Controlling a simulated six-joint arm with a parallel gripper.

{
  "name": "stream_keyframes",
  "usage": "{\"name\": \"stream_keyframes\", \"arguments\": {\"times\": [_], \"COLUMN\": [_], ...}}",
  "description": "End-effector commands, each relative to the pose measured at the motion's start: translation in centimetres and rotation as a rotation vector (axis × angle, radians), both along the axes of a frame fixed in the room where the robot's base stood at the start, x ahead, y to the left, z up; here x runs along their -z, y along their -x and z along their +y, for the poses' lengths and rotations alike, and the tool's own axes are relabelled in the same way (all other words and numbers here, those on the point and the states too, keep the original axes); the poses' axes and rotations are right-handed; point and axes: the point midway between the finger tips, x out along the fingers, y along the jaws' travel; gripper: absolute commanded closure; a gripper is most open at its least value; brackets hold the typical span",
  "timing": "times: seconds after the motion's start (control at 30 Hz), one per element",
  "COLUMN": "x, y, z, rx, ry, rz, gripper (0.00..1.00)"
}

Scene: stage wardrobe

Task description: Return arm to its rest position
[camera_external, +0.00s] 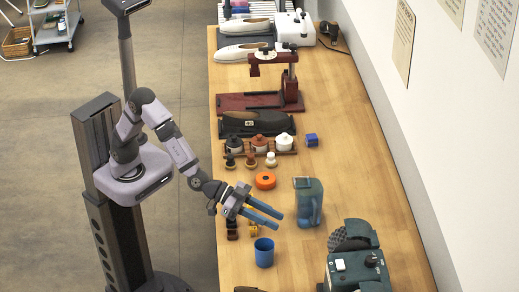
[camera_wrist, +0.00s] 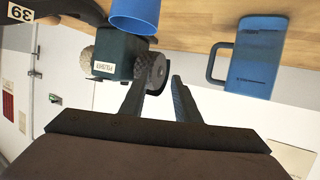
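My gripper (camera_external: 280,222) is over the wooden table, at the end of my outstretched arm. Its two blue-tipped fingers are apart, with nothing between them. In the wrist view my gripper (camera_wrist: 162,75) also shows a clear gap between the fingers. A blue cup (camera_external: 264,253) stands below and left of the fingertips in the external view; it also shows at the top of the wrist view (camera_wrist: 135,15). A teal-blue jug with a handle (camera_external: 308,202) stands just right of the fingertips; it also shows in the wrist view (camera_wrist: 257,55).
A dark green machine (camera_external: 352,262) stands at the front right, with a dark wheel. A white wall borders the table's right. Open floor surrounds my base.

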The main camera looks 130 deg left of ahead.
Motion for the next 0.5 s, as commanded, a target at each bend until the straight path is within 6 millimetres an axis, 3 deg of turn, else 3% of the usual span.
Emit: {"name": "stream_keyframes", "arguments": {"times": [0.1, 0.23, 0.37, 0.5], "x": [1.4, 4.1, 6.4, 7.7], "y": [4.1, 10.7, 19.0, 27.3], "z": [-4.1, -7.5, -9.2, -9.3], "rx": [0.155, 0.281, 0.355, 0.374], "ry": [0.082, 0.152, 0.195, 0.210], "rz": [0.179, 0.416, 0.671, 0.911], "gripper": [0.71, 0.71, 0.71, 0.71]}}
